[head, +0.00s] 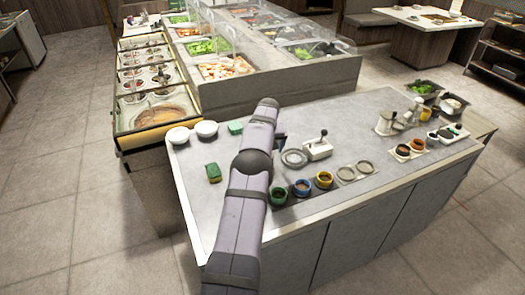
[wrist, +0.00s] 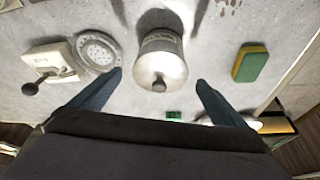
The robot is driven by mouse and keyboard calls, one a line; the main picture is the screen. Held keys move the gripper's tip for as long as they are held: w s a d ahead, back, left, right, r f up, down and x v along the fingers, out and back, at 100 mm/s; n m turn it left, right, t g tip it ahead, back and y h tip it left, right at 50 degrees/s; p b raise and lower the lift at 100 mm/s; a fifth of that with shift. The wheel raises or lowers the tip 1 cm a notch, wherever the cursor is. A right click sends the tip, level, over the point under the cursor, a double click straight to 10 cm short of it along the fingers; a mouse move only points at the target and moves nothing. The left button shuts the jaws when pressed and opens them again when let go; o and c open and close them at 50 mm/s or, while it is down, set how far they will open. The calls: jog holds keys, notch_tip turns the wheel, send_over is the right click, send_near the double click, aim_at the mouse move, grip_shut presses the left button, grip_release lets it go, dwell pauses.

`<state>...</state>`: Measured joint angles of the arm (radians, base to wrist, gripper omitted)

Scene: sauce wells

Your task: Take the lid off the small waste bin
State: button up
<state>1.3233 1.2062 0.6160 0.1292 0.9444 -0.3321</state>
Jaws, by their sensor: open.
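The small waste bin (wrist: 160,42) is a grey metal cylinder standing on the counter, with writing on its side. Its pale metal lid (wrist: 160,66) is on top and has a small round knob (wrist: 159,86). My gripper (wrist: 159,76) is open in the wrist view, with one finger on each side of the lid and a visible gap to it on both sides. Nothing is between the fingers but the lid area; how high the fingertips are over it I cannot tell. In the head view my arm hides the bin.
A round perforated strainer (wrist: 97,50) lies close to the left finger, beside a white box with a black lever (wrist: 45,62). A yellow-green sponge (wrist: 251,63) lies to the right. White bowls (head: 177,135) stand at the counter's left edge. Colored pots (head: 324,180) line the front.

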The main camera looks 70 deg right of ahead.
jog(key=shift+w+d+f, duration=0.1)
jog(key=shift+d+f, duration=0.05)
jog(key=shift+f, duration=0.25)
jog(key=c, duration=1.2)
jog(key=shift+o, duration=0.2)
jog(key=shift+r, duration=0.5)
notch_tip(320, 180, up, 9)
jog(key=p, duration=0.2)
